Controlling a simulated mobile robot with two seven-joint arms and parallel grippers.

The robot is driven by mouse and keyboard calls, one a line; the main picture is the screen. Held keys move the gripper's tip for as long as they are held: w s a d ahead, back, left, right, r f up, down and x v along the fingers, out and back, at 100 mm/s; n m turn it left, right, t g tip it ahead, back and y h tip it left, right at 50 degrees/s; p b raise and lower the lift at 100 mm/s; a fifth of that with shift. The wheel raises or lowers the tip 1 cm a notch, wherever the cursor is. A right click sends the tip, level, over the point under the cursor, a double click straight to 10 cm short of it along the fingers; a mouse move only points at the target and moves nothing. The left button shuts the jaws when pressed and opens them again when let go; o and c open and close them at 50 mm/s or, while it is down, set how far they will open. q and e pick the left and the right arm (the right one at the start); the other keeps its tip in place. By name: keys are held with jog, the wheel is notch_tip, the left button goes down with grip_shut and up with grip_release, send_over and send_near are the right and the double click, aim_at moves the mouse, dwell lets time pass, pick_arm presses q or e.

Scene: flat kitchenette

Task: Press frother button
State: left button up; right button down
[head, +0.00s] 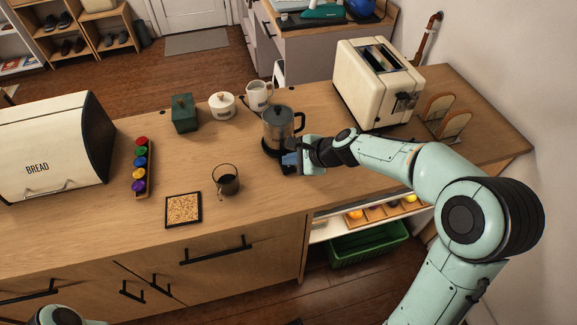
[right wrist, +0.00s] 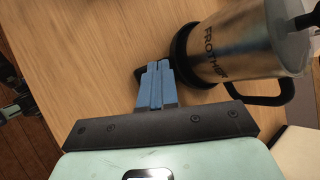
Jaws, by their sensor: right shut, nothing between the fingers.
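The frother (head: 278,128) is a metal jug with a dark handle on a black base, standing on the wooden counter. In the right wrist view the frother (right wrist: 250,45) shows its "FROTHER" lettering, with the black base at its lower end. My right gripper (head: 289,160) is shut and empty, its blue fingers at the front of the base. In the right wrist view the fingertips of my right gripper (right wrist: 158,66) are beside the base and cover part of its dark front piece. The button itself is hidden, and I cannot tell whether the fingers touch it. My left gripper is not in view.
A cream toaster (head: 375,82) stands behind my right arm. A white pitcher (head: 259,94), white pot (head: 222,106) and green canister (head: 184,113) line the back.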

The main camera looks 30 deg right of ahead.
aim_at(291, 169)
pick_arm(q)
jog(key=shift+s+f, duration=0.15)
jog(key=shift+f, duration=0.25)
pick_arm(e)
jog(key=shift+f, duration=0.4)
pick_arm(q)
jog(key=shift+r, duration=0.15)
pick_arm(e)
jog(key=shift+r, duration=0.1)
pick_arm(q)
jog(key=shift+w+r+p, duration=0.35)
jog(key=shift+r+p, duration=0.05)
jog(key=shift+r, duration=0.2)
pick_arm(e)
jog(key=shift+r, duration=0.65)
jog(key=shift+r+p, duration=0.6)
jog(key=shift+r, duration=0.2)
notch_tip(291, 169, up, 4)
jog(key=p, duration=0.2)
jog(key=shift+f+p, duration=0.2)
jog(key=shift+p, duration=0.15)
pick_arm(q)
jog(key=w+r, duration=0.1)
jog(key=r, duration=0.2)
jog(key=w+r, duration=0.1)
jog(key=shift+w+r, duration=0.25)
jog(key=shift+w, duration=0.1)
pick_arm(e)
jog(key=shift+f, duration=0.1)
